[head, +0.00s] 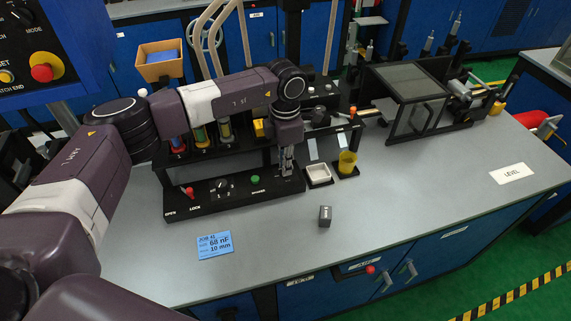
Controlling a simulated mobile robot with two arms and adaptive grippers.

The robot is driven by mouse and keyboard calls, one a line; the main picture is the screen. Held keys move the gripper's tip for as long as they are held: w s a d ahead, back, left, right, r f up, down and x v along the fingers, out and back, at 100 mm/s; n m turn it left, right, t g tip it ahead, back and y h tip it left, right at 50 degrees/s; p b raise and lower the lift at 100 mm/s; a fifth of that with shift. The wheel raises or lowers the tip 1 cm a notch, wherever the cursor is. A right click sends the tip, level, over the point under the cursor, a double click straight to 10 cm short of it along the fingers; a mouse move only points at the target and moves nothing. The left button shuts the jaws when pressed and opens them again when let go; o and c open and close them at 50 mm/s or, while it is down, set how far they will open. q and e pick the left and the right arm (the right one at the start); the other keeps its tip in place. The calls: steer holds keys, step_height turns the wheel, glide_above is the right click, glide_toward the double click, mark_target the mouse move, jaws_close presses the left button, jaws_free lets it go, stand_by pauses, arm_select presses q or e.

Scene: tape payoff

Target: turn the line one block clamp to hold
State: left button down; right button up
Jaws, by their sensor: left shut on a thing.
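My left arm reaches across the bench from the left, and its gripper (287,166) points down at the right end of the black front panel (240,199). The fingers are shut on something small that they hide. I cannot make out the line one block clamp or its position by name. The panel carries a red-tipped lever (190,192) by the words OPEN and LOCK, a dark round knob (221,185) and a green button (255,178). My right gripper is not in view.
A white tray (318,181) and a yellow cup (347,163) stand just right of the gripper. A framed guard (408,100) stands farther right. The bench's front right is mostly clear.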

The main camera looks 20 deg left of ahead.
arm_select(q)
steer(key=n+b, duration=0.2)
steer(key=n, duration=0.2)
steer(key=n+b, duration=0.2)
steer(key=n, duration=0.3)
steer(key=shift+n, duration=0.4)
steer(key=n+b, duration=0.1)
steer(key=n, duration=0.3)
steer(key=shift+w, duration=0.1)
steer(key=shift+r+n+b, duration=0.1)
steer(key=shift+n+b, duration=0.35)
steer(key=shift+n, duration=1.35)
steer(key=c, duration=2)
jaws_free()
steer(key=shift+c, duration=0.2)
step_height(320, 180, up, 12)
